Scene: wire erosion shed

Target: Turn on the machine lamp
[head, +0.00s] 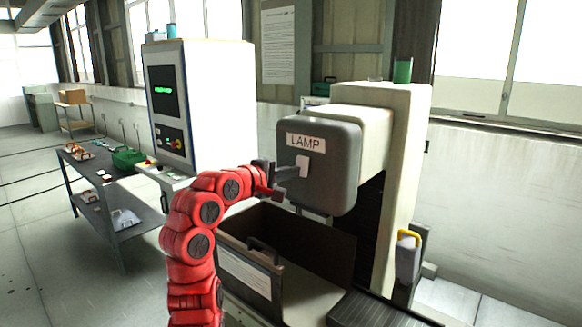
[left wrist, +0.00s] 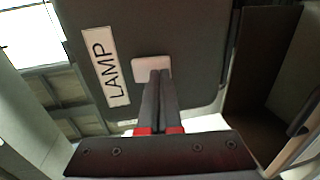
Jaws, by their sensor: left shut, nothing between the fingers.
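The machine lamp switch is a small white plate (head: 303,165) on the front of a dark grey box (head: 333,190), below a white label reading LAMP (head: 305,142). My left gripper (head: 296,172) is shut and empty, with its fingertips at the plate. In the left wrist view the closed fingertips (left wrist: 160,76) overlap the lower part of the white plate (left wrist: 150,65), and the LAMP label (left wrist: 106,67) is to their left. I cannot tell whether they press on it. No lit lamp is visible. My right gripper is not in view.
An open bin with dark walls (head: 310,236) sits below the grey box. A white control cabinet (head: 222,105) with a screen stands to the left. A grey workbench (head: 95,180) with tools is further left. Floor at far left is clear.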

